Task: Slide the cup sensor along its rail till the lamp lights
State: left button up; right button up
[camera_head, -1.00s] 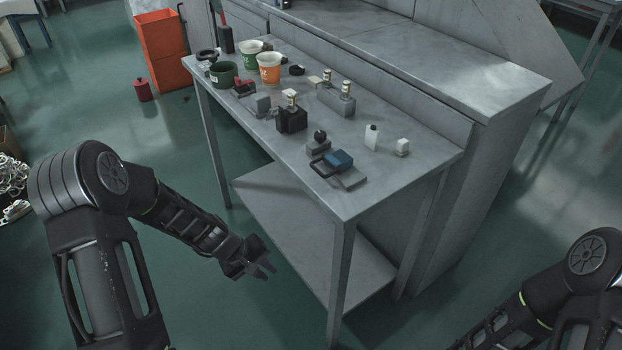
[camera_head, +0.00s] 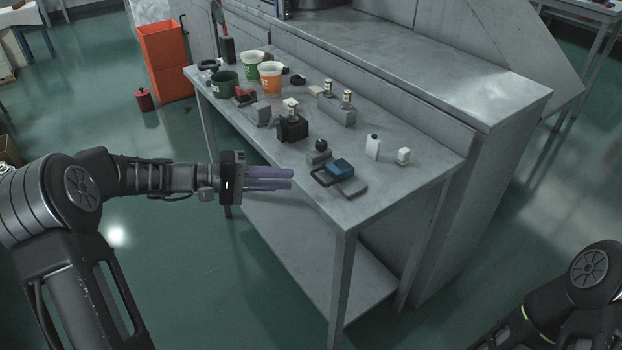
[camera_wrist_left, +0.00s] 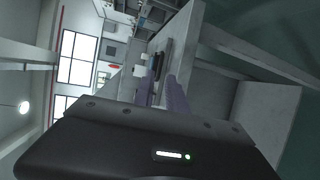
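I cannot tell for sure which fixture is the cup sensor, its rail or its lamp. On the grey bench (camera_head: 405,188) stand a black block with a pale top (camera_head: 292,128), a grey block with two small gold-and-white cylinders (camera_head: 337,112) and a grey block with a black knob (camera_head: 319,153). A blue block (camera_head: 340,167) sits by a black loop on a grey plate near the front edge. No lit lamp is clear. My left gripper (camera_head: 291,179) is open and empty before the bench's front edge, touching nothing; its parted fingers show in the left wrist view (camera_wrist_left: 161,90). My right gripper is out of view.
A green-and-white cup (camera_head: 252,63), an orange cup (camera_head: 270,76) and a dark green cup (camera_head: 224,84) stand at the bench's far left end. A white bottle (camera_head: 373,147) and white cube (camera_head: 403,156) stand at the right. A lower shelf (camera_head: 330,275) lies beneath.

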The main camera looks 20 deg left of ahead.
aim_at(311, 189)
pick_arm(q)
jog(key=x, duration=0.7)
jog(key=shift+w+d+p, duration=0.1)
jog(key=shift+d+p, duration=0.05)
jog(key=shift+p, duration=0.2)
grip_shut()
dwell(1.0)
